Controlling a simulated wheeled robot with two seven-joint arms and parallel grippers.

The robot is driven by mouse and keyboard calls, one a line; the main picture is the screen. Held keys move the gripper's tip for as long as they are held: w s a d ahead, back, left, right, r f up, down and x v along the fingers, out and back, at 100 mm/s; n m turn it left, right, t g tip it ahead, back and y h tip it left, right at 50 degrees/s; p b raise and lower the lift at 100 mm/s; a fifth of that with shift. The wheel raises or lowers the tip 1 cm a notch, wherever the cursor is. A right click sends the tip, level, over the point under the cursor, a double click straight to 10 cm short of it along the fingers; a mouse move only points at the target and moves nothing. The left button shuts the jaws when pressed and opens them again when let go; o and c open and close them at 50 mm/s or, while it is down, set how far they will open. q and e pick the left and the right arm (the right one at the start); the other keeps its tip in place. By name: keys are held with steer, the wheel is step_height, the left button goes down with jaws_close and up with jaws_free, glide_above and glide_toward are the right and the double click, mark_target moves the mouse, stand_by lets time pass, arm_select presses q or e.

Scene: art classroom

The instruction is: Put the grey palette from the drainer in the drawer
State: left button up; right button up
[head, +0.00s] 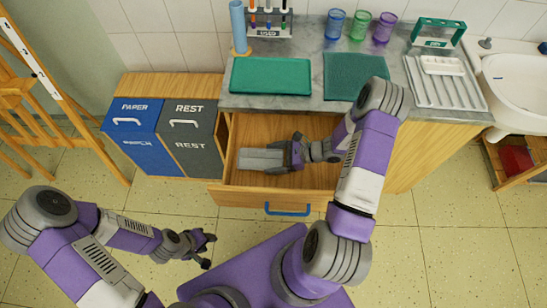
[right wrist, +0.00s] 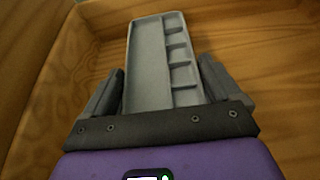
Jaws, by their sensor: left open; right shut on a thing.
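The grey palette (head: 262,159) is inside the open drawer (head: 240,197), towards its left side. My right gripper (head: 291,153) reaches into the drawer and is shut on the palette's near end. In the right wrist view the palette (right wrist: 152,65), with a long well and several small compartments, sticks out between the fingers of this gripper (right wrist: 160,92). Whether it touches the drawer floor (right wrist: 232,45) I cannot tell. The drainer (head: 462,94) stands on the counter at the right, with a small white dish (head: 442,65) on it. My left gripper (head: 207,250) is open and empty above the floor.
The blue paper bin (head: 133,140) and grey rest bin (head: 190,140) stand left of the drawer. A sink (head: 515,80) is at the right, an easel (head: 50,90) at the left.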

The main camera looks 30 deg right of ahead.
steer(key=shift+f+b, duration=0.3)
steer(key=shift+f, duration=0.1)
steer(key=o, duration=0.8)
steer(key=shift+c, duration=0.2)
steer(key=shift+r, duration=0.15)
steer(key=shift+r+p, duration=0.3)
steer(key=shift+p, duration=0.15)
steer(key=shift+r+p, duration=0.4)
steer(key=shift+r, duration=0.05)
steer(key=p+v, duration=0.2)
steer(key=v, duration=1)
steer(key=shift+f, duration=0.2)
